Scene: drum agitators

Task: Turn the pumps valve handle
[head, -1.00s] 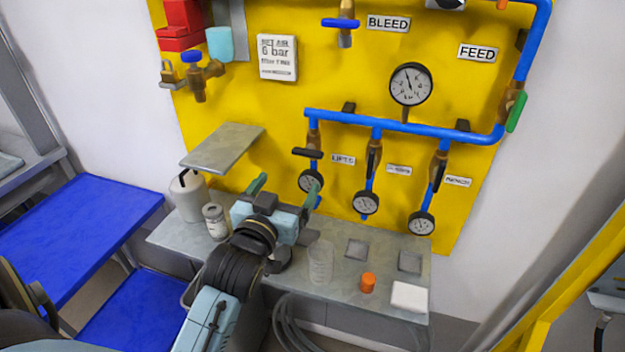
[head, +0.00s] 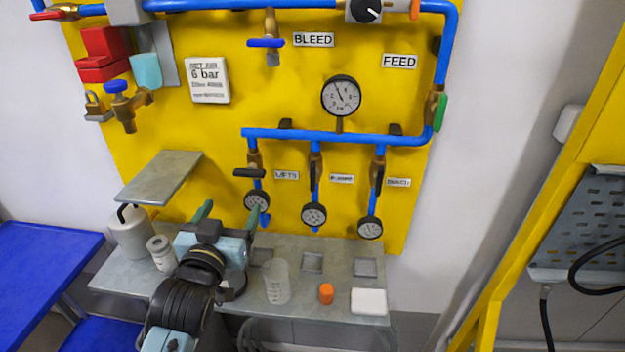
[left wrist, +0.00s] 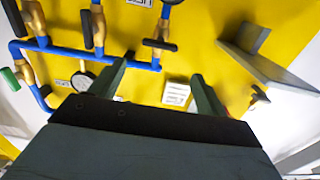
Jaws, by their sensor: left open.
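The pumps valve is the middle of three brass valves under the blue pipe. Its black handle (head: 314,178) hangs upright, in line with the pipe; its label (head: 341,179) is blurred. In the left wrist view, the picture is upside down and the middle valve handle (left wrist: 87,29) is at the upper left. My left gripper (head: 229,214) is open and empty, below and left of this handle and apart from it. One finger overlaps the left gauge in the head view; contact cannot be told. Both fingers show in the left wrist view (left wrist: 160,90). My right gripper is out of view.
The left valve's handle (head: 249,173) lies crosswise; the right valve's handle (head: 377,175) hangs upright. Small gauges, such as the middle one (head: 314,215), sit below. A grey shelf (head: 160,178) juts out at left. The bench (head: 335,283) holds a beaker (head: 276,282) and an orange cap (head: 326,293).

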